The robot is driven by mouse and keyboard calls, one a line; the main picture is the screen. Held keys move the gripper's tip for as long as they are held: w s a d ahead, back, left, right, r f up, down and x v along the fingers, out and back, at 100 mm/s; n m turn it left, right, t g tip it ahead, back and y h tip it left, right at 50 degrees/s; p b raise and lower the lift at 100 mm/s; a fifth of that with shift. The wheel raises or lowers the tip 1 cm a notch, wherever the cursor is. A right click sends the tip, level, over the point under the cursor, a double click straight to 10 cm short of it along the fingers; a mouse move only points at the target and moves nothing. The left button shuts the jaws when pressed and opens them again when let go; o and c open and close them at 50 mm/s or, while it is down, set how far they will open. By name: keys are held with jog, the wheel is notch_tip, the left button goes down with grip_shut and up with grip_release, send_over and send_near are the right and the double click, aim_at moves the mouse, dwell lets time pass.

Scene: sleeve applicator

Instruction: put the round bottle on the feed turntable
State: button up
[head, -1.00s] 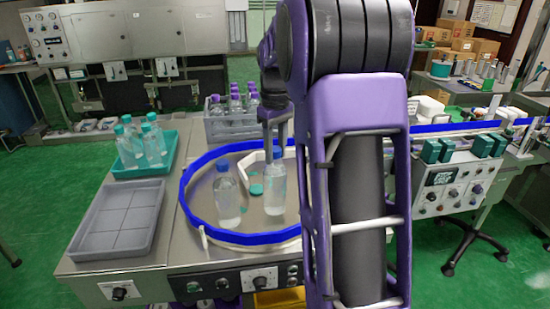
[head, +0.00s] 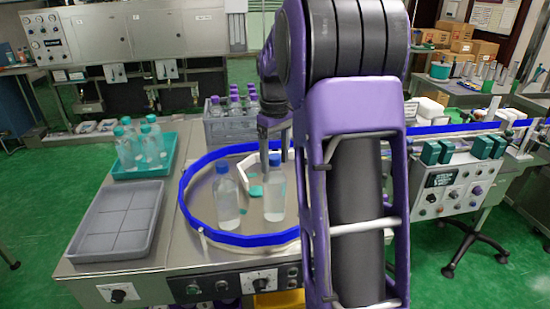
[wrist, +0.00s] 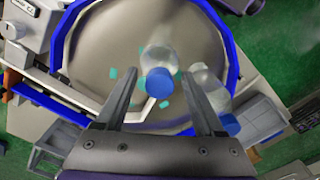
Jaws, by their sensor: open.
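The feed turntable (head: 200,202) is a round metal disc inside a blue rim. Two clear bottles with blue caps stand upright on it: a left bottle (head: 228,205) and a right bottle (head: 274,198). I cannot tell from their shape alone which one the task means. My gripper (head: 275,148) is just above the right bottle. In the wrist view my gripper (wrist: 165,112) is open, with one capped bottle (wrist: 160,72) below and between its fingers. The other bottle (wrist: 212,95) is partly behind the right finger. My arm hides the turntable's right side.
A white curved guide and teal pieces (head: 256,191) are on the disc.

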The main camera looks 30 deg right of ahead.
notch_tip(320, 180, up, 12)
jog(key=p, duration=0.2)
dwell(0.5)
